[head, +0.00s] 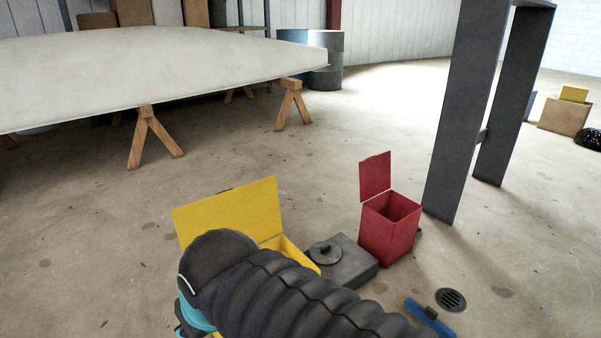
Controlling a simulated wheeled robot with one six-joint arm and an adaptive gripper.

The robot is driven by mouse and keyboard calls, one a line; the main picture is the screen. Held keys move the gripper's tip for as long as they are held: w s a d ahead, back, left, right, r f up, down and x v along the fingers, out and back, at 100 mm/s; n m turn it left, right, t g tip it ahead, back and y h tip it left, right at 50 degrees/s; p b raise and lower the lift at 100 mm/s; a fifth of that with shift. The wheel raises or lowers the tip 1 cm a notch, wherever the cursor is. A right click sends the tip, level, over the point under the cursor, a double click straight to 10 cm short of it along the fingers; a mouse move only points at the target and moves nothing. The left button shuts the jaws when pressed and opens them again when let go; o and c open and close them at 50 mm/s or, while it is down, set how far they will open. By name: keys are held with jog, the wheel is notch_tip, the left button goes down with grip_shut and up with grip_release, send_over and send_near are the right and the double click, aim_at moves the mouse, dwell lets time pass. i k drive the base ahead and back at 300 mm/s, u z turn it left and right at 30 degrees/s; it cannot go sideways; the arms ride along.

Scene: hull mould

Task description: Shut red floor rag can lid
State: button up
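The red floor rag can (387,236) stands upright on the concrete floor, right of the middle in the head view. Its red lid (375,176) is open and stands up at the can's back left edge. The can's inside looks empty as far as I can see. My arm, in a dark ribbed sleeve, crosses the bottom of the view to the left of and nearer than the can. My gripper is not visible; the arm's end at the lower left hides whatever lies behind it.
A yellow bin (290,252) with a raised yellow lid (230,215) stands left of the can. A grey box (348,262) sits between them. A dark post frame (462,120) rises close on the right. A floor drain (451,299) and blue object (430,317) lie in front. A pale hull (150,75) rests on trestles behind.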

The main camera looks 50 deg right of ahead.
aim_at(374, 172)
jog(key=u, duration=0.4)
jog(key=i, duration=3.85)
jog(key=z, duration=3.15)
jog(key=i, duration=0.45)
jog(key=z, duration=1)
